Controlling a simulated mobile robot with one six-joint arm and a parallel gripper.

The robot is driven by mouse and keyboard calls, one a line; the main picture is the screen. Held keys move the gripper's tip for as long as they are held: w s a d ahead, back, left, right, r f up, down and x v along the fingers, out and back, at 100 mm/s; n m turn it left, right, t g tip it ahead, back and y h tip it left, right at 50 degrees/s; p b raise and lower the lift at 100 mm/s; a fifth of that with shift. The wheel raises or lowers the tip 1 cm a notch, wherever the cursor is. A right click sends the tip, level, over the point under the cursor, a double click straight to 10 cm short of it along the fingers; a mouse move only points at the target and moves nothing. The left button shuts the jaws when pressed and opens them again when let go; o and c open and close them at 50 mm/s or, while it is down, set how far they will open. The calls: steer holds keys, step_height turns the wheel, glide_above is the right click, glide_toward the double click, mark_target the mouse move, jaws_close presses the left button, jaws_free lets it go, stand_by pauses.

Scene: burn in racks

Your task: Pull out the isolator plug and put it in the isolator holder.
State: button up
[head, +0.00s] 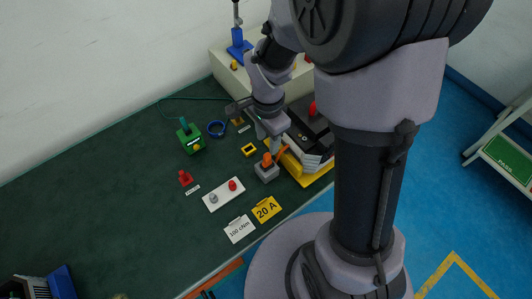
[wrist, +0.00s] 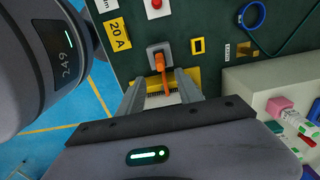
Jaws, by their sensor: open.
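The orange isolator plug (head: 267,159) stands in a grey socket block (head: 268,173) on the dark green bench. In the wrist view the plug (wrist: 160,63) sits in the grey block (wrist: 153,48), and an orange lead runs from it towards my gripper. A small yellow frame with a dark opening (head: 249,150), probably the isolator holder, lies near the block; it also shows in the wrist view (wrist: 198,46) and looks empty. My gripper (wrist: 159,88) is open, its fingers spread either side of the orange lead. In the head view my gripper (head: 273,142) is close above the plug, partly hidden.
A yellow-based unit (head: 312,177) stands right of the socket.

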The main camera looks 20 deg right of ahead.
mark_target(267, 155)
step_height(267, 155, down, 10)
steer(key=b, duration=0.3)
steer(key=shift+r, duration=0.1)
steer(key=c, duration=0.9)
jaws_close()
stand_by(0.6)
